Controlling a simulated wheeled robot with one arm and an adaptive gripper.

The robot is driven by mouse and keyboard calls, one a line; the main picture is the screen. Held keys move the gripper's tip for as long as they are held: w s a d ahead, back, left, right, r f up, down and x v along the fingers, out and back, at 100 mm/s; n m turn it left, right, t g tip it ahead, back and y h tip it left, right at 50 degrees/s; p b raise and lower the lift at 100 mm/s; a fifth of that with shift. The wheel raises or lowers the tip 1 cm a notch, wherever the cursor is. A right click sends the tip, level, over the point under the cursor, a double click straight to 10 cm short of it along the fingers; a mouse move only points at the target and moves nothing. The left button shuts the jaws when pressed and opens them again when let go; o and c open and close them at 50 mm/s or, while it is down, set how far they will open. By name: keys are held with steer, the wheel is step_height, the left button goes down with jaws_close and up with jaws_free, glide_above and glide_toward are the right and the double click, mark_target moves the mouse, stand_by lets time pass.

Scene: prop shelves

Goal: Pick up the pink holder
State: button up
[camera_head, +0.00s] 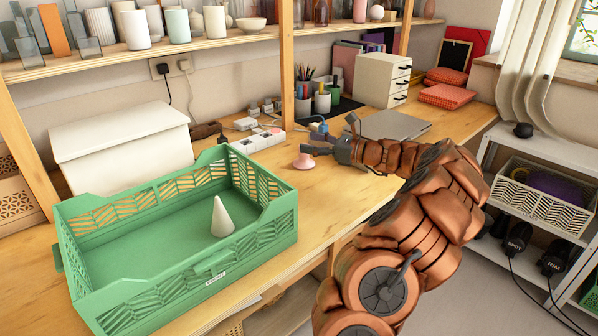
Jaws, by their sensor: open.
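A small pink holder (304,162), shaped like a low cup on a wide base, stands upright on the wooden desk (340,190), just right of the green crate. My gripper (312,141) is at the end of my copper-coloured arm, which reaches in from the right. Its fingers are open and point left, close above and beside the pink holder. From this view I cannot tell whether a finger touches the holder. Nothing is seen held between the fingers.
A green crate (190,270) holding a white cone (222,217) stands at left. A white power strip (258,140) lies behind the holder. A grey laptop (395,125), a drawer box (382,79) and pen cups (322,101) stand farther back. Bare desk lies in front of the holder.

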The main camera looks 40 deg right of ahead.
mark_target(304, 156)
steer(key=d+f, duration=0.1)
steer(key=s+d+f+m+h+b, duration=0.1)
steer(key=d+f, duration=0.1)
steer(key=d+f+m+t+b, duration=0.1)
steer(key=d, duration=0.1)
steer(key=shift+s+f+h, duration=0.15)
steer(key=shift+f+h, duration=0.1)
steer(key=shift+h, duration=0.05)
steer(key=shift+a+f+b+x, duration=0.15)
steer(key=shift+b+x, duration=0.1)
steer(key=shift+x, duration=1.05)
steer(key=shift+a+f+b+x, duration=0.1)
steer(key=shift+b+x, duration=0.15)
steer(key=shift+x, duration=1)
steer(key=shift+a+f+b+x, duration=0.15)
steer(key=shift+b+x, duration=0.1)
steer(key=shift+x, duration=1.05)
steer(key=shift+s+d, duration=0.1)
jaws_close()
